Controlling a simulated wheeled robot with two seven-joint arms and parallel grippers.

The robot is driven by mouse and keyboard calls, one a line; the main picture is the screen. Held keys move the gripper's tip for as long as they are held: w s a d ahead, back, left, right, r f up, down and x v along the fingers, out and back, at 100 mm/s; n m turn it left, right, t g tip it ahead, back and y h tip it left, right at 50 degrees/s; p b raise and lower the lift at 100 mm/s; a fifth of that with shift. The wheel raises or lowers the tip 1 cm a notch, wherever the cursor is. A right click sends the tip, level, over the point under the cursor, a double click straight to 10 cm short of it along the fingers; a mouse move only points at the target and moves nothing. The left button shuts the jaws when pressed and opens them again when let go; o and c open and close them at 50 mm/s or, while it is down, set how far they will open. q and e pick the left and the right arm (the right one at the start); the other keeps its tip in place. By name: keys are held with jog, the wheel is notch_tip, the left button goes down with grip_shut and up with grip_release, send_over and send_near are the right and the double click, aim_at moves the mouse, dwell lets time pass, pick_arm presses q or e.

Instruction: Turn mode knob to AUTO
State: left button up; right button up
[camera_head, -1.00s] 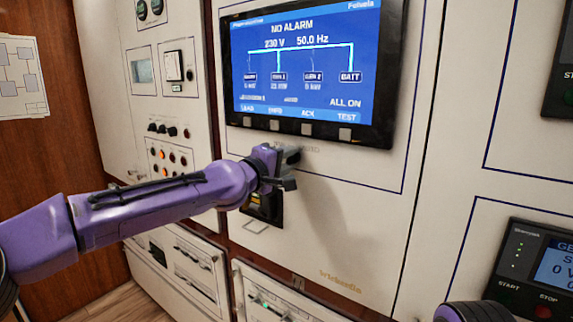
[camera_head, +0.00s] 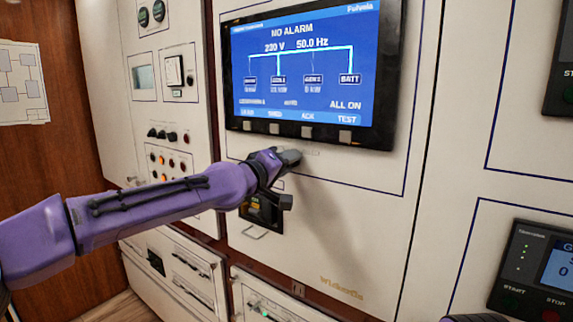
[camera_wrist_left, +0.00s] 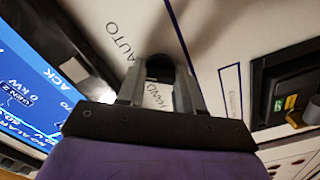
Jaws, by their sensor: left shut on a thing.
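The mode knob (camera_wrist_left: 160,66) is a dark round knob on the white panel. In the left wrist view it sits between the two grey fingers of my left gripper (camera_wrist_left: 158,88), which is shut on it. The printed word AUTO (camera_wrist_left: 122,42) is to the knob's upper left, and HAND (camera_wrist_left: 152,97) shows between the fingers. I cannot tell which mark the knob points at. In the head view my left gripper (camera_head: 289,158) is against the panel below the screen and hides the knob.
The blue display screen (camera_head: 308,78) with its row of buttons is just above my left gripper. A black breaker unit (camera_head: 262,210) with a yellow-green mark is below it. A controller with START and STOP (camera_head: 533,270) is at the lower right. The panel between is clear.

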pick_arm(q)
jog(key=o, duration=1)
jog(key=b+v, duration=0.3)
jog(key=v, duration=0.7)
jog(key=shift+s+a+b, duration=0.15)
jog(key=shift+s+b, duration=0.05)
jog(key=shift+b, duration=0.15)
